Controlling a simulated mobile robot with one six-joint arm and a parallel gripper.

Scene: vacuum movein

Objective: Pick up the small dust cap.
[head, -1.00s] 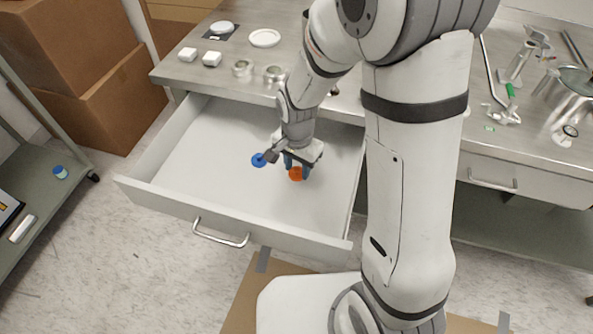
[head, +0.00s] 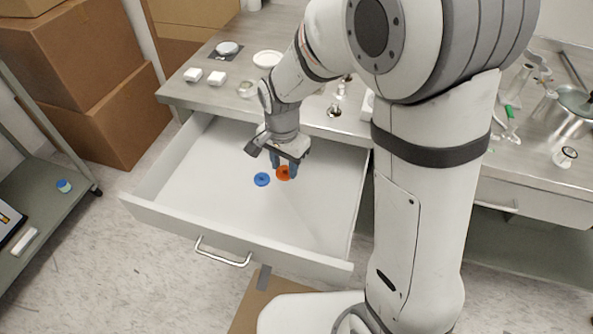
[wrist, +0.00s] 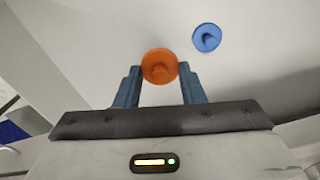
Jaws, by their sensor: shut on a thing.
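An orange cap (head: 284,173), round with a knob in its middle, is held between the two blue fingertips of my gripper (head: 284,165). In the wrist view the orange cap (wrist: 159,66) sits between the fingertips, with a finger at each side. My gripper is shut on it and is over the open drawer. A blue cap (head: 262,179) of similar shape lies on the drawer floor, apart from the gripper. It also shows in the wrist view (wrist: 207,38), up and right of the orange one. I cannot tell the gap below the orange cap.
The white drawer (head: 180,210) is pulled out, its walls around my gripper; its floor is otherwise clear. The metal worktop (head: 225,98) above holds small white boxes (head: 216,78), a white dish (head: 268,59) and metal parts. A grey cart (head: 75,200) stands at left.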

